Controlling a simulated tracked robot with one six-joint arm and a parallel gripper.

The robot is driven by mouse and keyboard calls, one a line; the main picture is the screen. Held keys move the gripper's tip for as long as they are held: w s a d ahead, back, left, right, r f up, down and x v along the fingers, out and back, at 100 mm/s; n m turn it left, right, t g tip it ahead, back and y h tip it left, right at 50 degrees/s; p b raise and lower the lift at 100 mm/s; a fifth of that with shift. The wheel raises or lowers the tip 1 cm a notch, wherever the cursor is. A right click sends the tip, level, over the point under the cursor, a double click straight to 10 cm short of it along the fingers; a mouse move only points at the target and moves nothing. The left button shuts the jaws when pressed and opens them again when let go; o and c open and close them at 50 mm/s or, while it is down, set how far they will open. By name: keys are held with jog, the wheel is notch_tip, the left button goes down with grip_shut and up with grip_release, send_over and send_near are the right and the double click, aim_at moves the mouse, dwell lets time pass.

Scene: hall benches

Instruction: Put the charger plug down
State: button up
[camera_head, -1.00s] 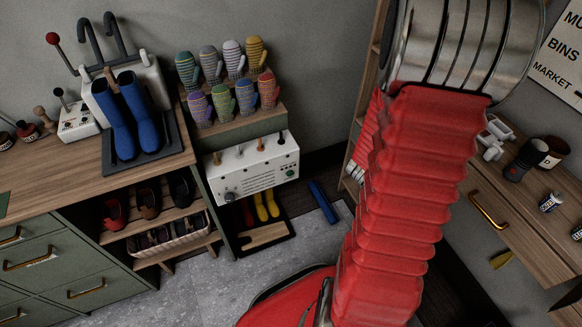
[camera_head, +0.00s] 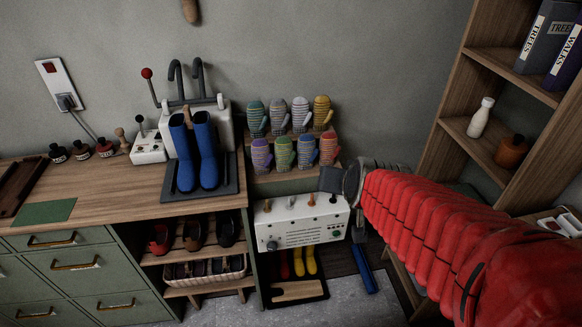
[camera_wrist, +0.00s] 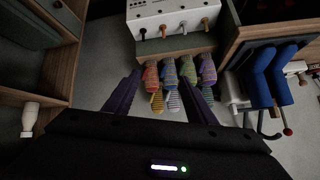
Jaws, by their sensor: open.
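A dark plug (camera_head: 66,102) sits in the white wall plate (camera_head: 52,80) at the far left of the head view, and a cord runs down from it towards the white lever box. I cannot tell whether this is the charger plug; no other plug is clear. My gripper (camera_head: 335,182) is at the end of my red arm, in front of the right side of the mitten shelves. In the wrist view my gripper (camera_wrist: 160,78) is open, its two dark fingers apart, with nothing held between them. The mittens show beyond the fingers.
Striped mittens (camera_head: 283,152) stand in two rows above a white control box (camera_head: 300,222). Blue boots (camera_head: 206,150) stand on a dark tray left of them. A wooden bookcase (camera_head: 450,130) rises at the right. The bench has a green mat (camera_head: 45,212) at its left.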

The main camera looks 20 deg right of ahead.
jog(key=s+a+r+n+g+y, duration=0.1)
jog(key=s+a+n, duration=0.1)
jog(key=s+a, duration=0.2)
jog(key=s+a+r+n+g, duration=0.2)
jog(key=s+a, duration=0.3)
jog(key=s, duration=0.5)
jog(key=shift+a+r+n+y, duration=0.25)
jog(key=shift+n+y, duration=0.15)
jog(key=shift+n, duration=0.1)
jog(key=shift+c, duration=0.6)
